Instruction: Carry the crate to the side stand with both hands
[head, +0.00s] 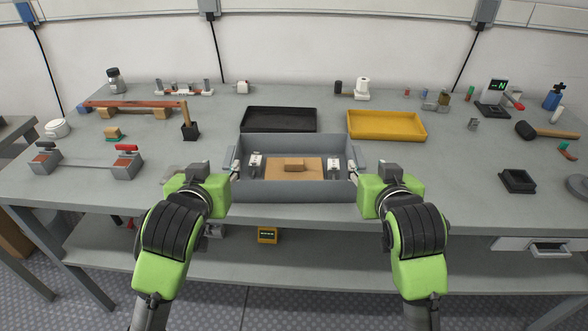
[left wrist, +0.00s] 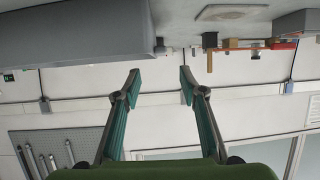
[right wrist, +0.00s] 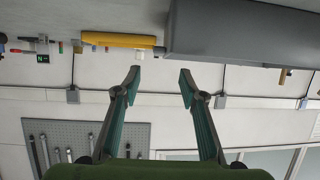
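The grey crate (head: 280,192) sits upright near the front edge of the workbench, with a handle on each side. Inside it lie a tan board (head: 310,170), a small brown block and two white-and-grey fittings. My left gripper (head: 234,172) is at the crate's left side and my right gripper (head: 352,171) at its right side. In the left wrist view my fingers (left wrist: 158,80) stand apart with nothing between them; the crate (left wrist: 75,32) is beside them. The right wrist view shows open, empty fingers (right wrist: 160,78) beside the crate (right wrist: 240,30). Contact with the handles cannot be told.
A grey stand (head: 12,130), partly cut off, is at the far left, with a gap before the workbench. A black tray (head: 279,119) and a yellow tray (head: 387,124) lie behind the crate. A two-post fixture (head: 85,164) stands left; a mallet (head: 548,131) lies right.

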